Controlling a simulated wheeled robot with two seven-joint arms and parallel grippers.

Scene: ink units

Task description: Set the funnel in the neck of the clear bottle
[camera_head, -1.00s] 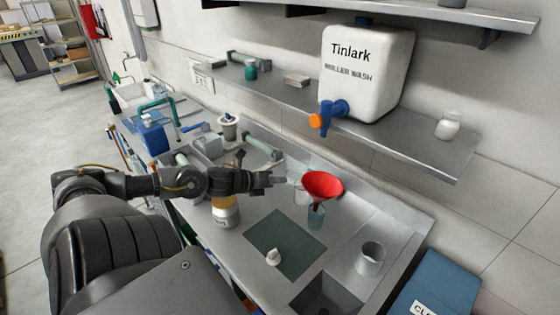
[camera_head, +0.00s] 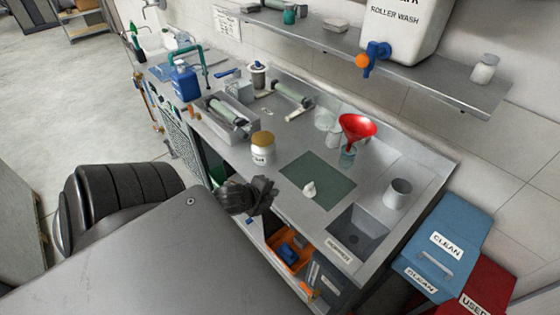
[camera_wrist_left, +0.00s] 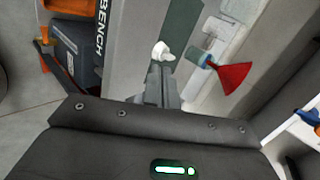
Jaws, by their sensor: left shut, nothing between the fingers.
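The red funnel (camera_head: 357,127) stands mouth up with its stem down at the neck of the small clear bottle (camera_head: 346,157). The bottle stands upright on the bench behind the green mat. Funnel (camera_wrist_left: 233,76) and bottle (camera_wrist_left: 200,57) also show together in the left wrist view; how deep the stem sits is too small to tell. My left gripper (camera_head: 268,190) is at the bench's front edge, away from both. Its fingers (camera_wrist_left: 162,78) are shut and empty in the left wrist view. My right gripper is not in view.
A small white piece (camera_head: 309,189) lies on the green mat (camera_head: 325,175). A jar with a brown lid (camera_head: 262,152) stands left of the mat, clear cups (camera_head: 325,122) beside the funnel.

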